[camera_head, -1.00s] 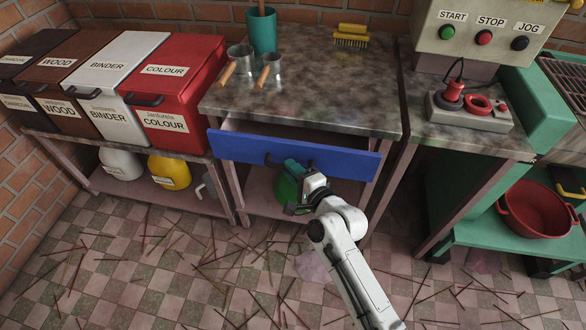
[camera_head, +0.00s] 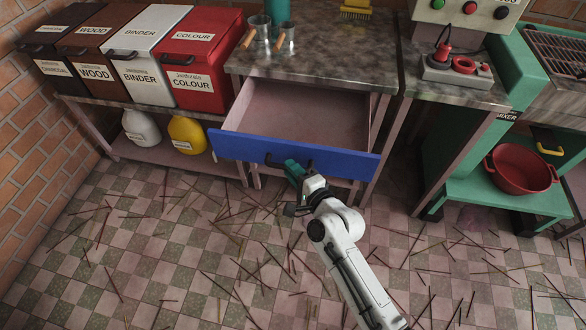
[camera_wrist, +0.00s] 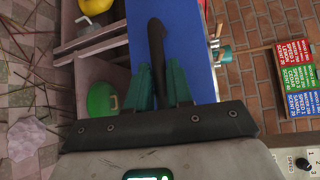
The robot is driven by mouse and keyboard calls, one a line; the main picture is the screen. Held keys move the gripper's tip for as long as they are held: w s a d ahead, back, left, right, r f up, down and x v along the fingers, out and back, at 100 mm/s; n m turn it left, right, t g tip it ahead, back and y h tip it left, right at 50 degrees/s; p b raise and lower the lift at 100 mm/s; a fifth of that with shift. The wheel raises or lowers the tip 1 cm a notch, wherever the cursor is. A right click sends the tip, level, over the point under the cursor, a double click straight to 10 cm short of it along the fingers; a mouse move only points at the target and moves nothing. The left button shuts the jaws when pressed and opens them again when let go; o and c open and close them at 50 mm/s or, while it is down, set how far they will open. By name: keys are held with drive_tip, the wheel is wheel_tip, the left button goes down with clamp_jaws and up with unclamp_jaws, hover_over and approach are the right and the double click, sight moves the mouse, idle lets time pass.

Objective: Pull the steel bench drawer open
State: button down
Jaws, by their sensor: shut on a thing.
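The bench drawer has a blue front (camera_head: 330,156) and an empty pinkish inside (camera_head: 300,112). It stands well out from under the speckled bench top (camera_head: 330,68). A dark bar handle (camera_head: 272,160) runs across the front. My gripper (camera_head: 292,168) is at the handle, its teal fingers shut on it. In the wrist view the dark handle (camera_wrist: 157,50) lies between the two teal fingers of my gripper (camera_wrist: 160,85), against the blue front (camera_wrist: 185,35). Part of the handle is hidden by the fingers.
Labelled bins (camera_head: 200,60) stand left of the bench, with a yellow jug (camera_head: 187,135) below. A green stand with a red basin (camera_head: 520,168) is at right. Incense sticks litter the otherwise open tiled floor (camera_head: 200,270). A green round thing (camera_wrist: 102,99) shows under the bench.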

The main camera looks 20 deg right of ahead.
drive_tip(key=c, duration=1.1)
unclamp_jaws()
drive_tip(key=v, duration=1)
drive_tip(key=shift+s, duration=0.35)
drive_tip(key=s+d+r+n+g+h+p, duration=0.1)
drive_tip(key=s+d+n+g+p, duration=0.1)
drive_tip(key=s+n+g, duration=0.5)
drive_tip(key=s+d+r+n+g+h+p, duration=0.1)
drive_tip(key=s+n+g, duration=0.7)
drive_tip(key=s, duration=0.9)
drive_tip(key=d+n+h+p, duration=0.1)
drive_tip(key=d+n+p, duration=0.1)
drive_tip(key=d, duration=0.1)
drive_tip(key=shift+s+r, duration=0.25)
drive_tip(key=shift+s, duration=0.1)
